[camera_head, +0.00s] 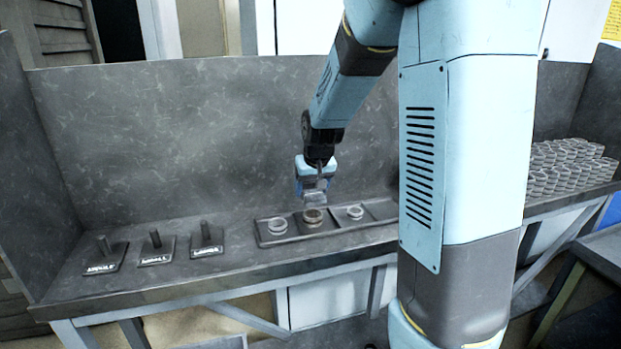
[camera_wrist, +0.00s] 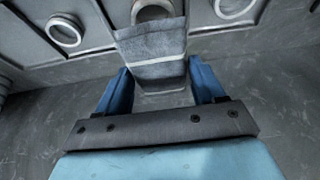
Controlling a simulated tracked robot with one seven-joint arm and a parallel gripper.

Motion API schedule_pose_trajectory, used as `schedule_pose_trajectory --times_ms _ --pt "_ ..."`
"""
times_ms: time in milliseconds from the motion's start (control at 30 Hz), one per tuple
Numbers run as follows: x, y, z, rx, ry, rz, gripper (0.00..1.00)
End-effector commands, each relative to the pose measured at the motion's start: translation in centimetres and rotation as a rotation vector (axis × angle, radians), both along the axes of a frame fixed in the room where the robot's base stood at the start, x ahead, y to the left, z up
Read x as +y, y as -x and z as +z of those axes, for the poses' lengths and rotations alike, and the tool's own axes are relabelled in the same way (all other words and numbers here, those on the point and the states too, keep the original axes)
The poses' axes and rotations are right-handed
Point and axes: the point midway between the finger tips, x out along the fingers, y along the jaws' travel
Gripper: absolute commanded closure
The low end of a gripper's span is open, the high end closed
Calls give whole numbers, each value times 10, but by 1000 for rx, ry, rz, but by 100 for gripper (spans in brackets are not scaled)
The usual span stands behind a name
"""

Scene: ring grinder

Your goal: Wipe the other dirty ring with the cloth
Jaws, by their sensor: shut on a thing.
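My gripper (camera_head: 313,180) is shut on a folded grey cloth (camera_wrist: 152,48) with a pale stripe; the blue fingers (camera_wrist: 160,75) show on both sides of it in the wrist view. The cloth also shows in the head view (camera_head: 316,198), hanging just above and behind the middle ring. That ring (camera_head: 313,215) looks brownish and dirty in its tray compartment. In the wrist view the ring (camera_wrist: 150,13) is partly hidden by the cloth. I cannot tell whether the cloth touches it. Two paler grey rings, one to the left (camera_head: 278,226) and one to the right (camera_head: 355,212), sit in other compartments.
The dark tray (camera_head: 300,236) lies on a grey bench with a back wall. Three labelled stands with upright pegs (camera_head: 156,245) are at the left. Many stacked rings (camera_head: 565,165) stand at the far right. Bench space between tray and stands is clear.

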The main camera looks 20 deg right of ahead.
Motion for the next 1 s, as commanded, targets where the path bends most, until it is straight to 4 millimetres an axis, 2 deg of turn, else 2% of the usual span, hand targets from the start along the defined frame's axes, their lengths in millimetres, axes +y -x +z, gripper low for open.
schedule_pose_trajectory --times_ms 200,333,1000 --pt "-5 -1 20 -3 0 -9 60" --pt "-7 0 27 -2 0 -12 60" --pt "-13 2 29 0 -1 -17 60"
